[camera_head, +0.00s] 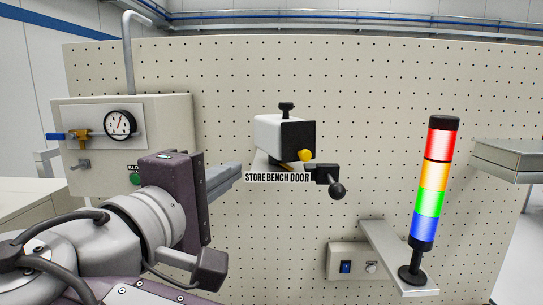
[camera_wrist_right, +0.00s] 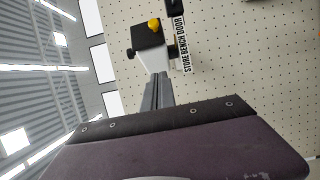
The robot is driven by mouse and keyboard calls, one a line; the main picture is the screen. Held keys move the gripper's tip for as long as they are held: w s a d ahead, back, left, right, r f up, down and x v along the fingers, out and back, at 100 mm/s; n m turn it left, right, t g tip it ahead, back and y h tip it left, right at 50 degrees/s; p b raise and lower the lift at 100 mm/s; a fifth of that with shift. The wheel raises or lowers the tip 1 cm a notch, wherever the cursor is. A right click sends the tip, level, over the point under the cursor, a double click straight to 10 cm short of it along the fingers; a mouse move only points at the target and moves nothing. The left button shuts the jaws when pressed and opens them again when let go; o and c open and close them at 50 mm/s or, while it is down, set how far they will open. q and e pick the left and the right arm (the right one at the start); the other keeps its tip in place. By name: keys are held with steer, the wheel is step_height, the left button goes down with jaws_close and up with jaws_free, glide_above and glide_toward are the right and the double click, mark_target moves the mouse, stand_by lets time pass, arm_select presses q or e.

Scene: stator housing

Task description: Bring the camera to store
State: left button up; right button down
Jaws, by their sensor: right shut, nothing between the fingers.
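A box-shaped unit that looks like the camera (camera_head: 283,135) has a white side, a black front, a yellow knob and a black knob on top. It sits at the pegboard above a label (camera_head: 277,177) reading "STORE BENCH DOOR". A black lever with a ball end (camera_head: 335,186) sticks out at its lower right. My right gripper (camera_head: 238,174) is shut and empty, its grey fingers pointing at the unit from the lower left. In the right wrist view the shut fingers (camera_wrist_right: 157,88) point toward the unit (camera_wrist_right: 149,38); contact cannot be told. My left gripper is not in view.
A cream cabinet with a pressure gauge (camera_head: 123,122) and green button stands at the left. A lit signal tower (camera_head: 431,203) stands on a bracket at the right, beside a switch box (camera_head: 344,262). A grey shelf (camera_head: 503,153) juts out at the far right.

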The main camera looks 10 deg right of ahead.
mark_target(281, 151)
steer(key=p+x, duration=0.1)
steer(key=x, duration=0.2)
steer(key=d+p+x, duration=0.1)
steer(key=x, duration=0.2)
steer(key=s+x, duration=0.1)
steer(key=x, duration=0.2)
steer(key=shift+w+d+r+p, duration=0.15)
steer(key=shift+w+d+p, duration=0.1)
steer(key=shift+d+p, duration=0.2)
steer(key=shift+d, duration=0.7)
